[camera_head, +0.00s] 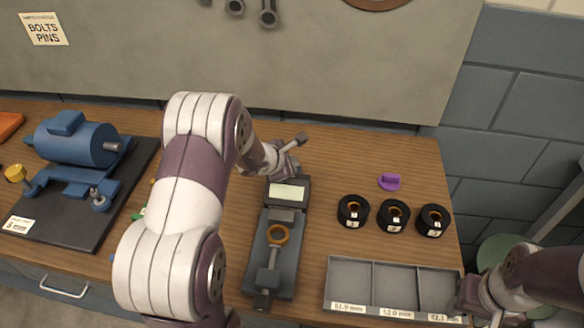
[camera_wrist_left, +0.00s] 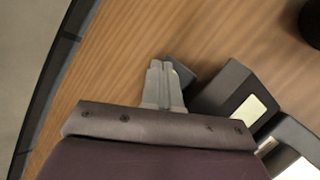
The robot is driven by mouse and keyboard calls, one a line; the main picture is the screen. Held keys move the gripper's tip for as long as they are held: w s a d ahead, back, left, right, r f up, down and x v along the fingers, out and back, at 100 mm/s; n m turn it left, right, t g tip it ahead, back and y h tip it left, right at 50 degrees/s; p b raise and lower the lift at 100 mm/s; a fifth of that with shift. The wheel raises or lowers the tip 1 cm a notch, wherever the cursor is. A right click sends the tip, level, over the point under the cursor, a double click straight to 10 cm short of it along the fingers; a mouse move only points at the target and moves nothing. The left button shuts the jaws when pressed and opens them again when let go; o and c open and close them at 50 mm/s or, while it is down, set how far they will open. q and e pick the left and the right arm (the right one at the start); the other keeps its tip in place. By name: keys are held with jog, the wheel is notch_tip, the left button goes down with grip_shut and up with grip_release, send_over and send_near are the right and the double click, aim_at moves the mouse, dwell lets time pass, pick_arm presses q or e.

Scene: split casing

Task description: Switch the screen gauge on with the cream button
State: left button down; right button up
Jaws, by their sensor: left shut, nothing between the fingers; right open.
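The screen gauge (camera_head: 289,189) is a dark block with a pale screen, at the back end of a dark stand on the bench. A dark housing with a pale panel (camera_wrist_left: 243,115) shows at the right in the left wrist view. I cannot pick out the cream button for certain. My left gripper (camera_head: 286,169) is just behind the gauge's back edge, partly hidden by its own wrist. In the left wrist view its fingers (camera_wrist_left: 162,72) are shut and empty, beside a small dark block; contact cannot be told. My right gripper (camera_head: 478,314) is open at the lower right.
A copper-coloured ring (camera_head: 277,235) sits on the stand. Black rings (camera_head: 393,216) and a purple piece (camera_head: 389,182) lie to the right, behind a grey compartment tray (camera_head: 347,262). A blue motor (camera_head: 75,142) stands at the left. A wall panel rises behind the bench.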

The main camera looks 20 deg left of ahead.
pick_arm(q)
jog(key=shift+f, duration=0.15)
jog(key=shift+r+p, duration=0.35)
jog(key=shift+r, duration=0.55)
notch_tip(320, 180, up, 6)
jog(key=p, duration=0.4)
